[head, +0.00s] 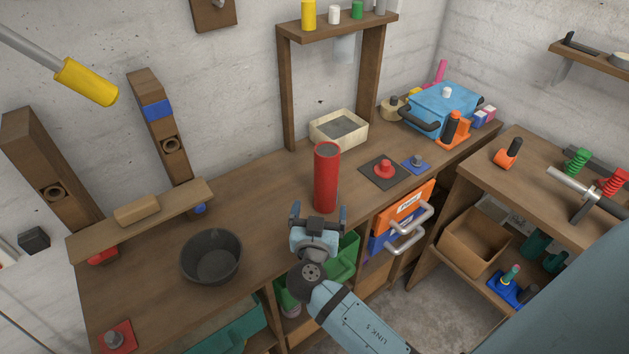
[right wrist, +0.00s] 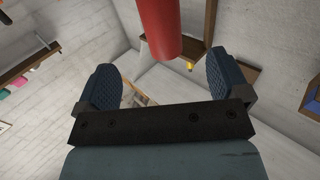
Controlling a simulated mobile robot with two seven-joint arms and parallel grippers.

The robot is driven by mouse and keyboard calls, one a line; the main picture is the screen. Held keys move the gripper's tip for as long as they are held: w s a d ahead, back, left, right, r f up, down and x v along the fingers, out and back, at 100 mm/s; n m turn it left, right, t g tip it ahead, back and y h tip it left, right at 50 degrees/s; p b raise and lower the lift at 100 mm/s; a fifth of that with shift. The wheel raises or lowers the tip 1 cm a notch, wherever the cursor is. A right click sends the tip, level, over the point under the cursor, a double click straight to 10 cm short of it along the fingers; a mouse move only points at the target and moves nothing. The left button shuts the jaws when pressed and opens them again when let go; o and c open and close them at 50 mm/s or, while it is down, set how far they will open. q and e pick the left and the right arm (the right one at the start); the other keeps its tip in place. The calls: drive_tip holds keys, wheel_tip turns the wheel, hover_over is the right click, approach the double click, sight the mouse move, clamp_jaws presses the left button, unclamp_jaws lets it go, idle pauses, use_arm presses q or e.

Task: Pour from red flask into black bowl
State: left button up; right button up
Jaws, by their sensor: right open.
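The red flask (head: 326,178) is a tall red cylinder standing upright on the wooden bench. The black bowl (head: 211,257) sits on the bench to its left, nearer the front edge, and looks empty. My right gripper (head: 318,212) is open just in front of the flask, with its fingers pointing toward it. In the right wrist view the gripper (right wrist: 172,85) has its two padded fingers spread, and the red flask (right wrist: 160,28) shows beyond them, between them and near the top. Nothing is held in it. My left gripper is in neither view.
On the wooden bench (head: 262,200), a cream tray (head: 339,129) stands behind the flask. A red knob on a dark plate (head: 383,170) and a blue toolbox (head: 441,107) are to the right. A plank shelf (head: 143,218) lies behind the bowl. The bench between flask and bowl is clear.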

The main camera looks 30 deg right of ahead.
sight(325, 179)
drive_tip(key=p+x, duration=0.2)
drive_tip(key=x, duration=0.6)
drive_tip(key=shift+d, duration=0.15)
drive_tip(key=p+x, duration=0.3)
drive_tip(key=x, duration=0.1)
drive_tip(key=shift+w+d, duration=0.1)
drive_tip(key=shift+w, duration=0.3)
drive_tip(key=shift+w+d+f, duration=0.1)
drive_tip(key=shift+w+d, duration=0.1)
drive_tip(key=shift+w, duration=0.05)
drive_tip(key=shift+c, duration=0.6)
drive_tip(key=c, duration=1.1)
drive_tip(key=shift+c, duration=0.5)
